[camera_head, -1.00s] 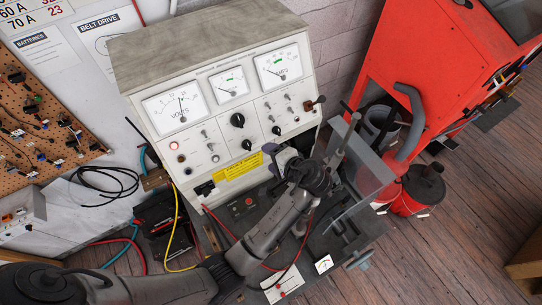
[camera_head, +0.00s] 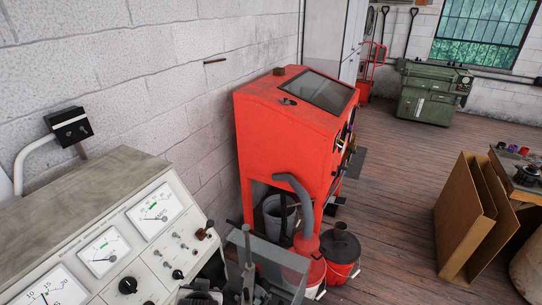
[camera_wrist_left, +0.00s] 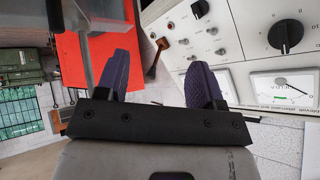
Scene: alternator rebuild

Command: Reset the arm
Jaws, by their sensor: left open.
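My left gripper (camera_wrist_left: 163,62) shows in the left wrist view with its two purple fingers spread apart. Nothing is between them. The white test bench panel (camera_wrist_left: 220,45) with its knobs and meters lies beyond the right finger in that view. In the head view the same test bench (camera_head: 190,225) fills the lower left corner. My right gripper is in neither view.
A red cabinet (camera_head: 290,135) stands beyond the bench, with a red bucket (camera_head: 341,255) at its foot. It also shows in the left wrist view (camera_wrist_left: 75,70). Cardboard (camera_head: 465,220) stands at the right. The wooden floor (camera_head: 400,175) between is clear.

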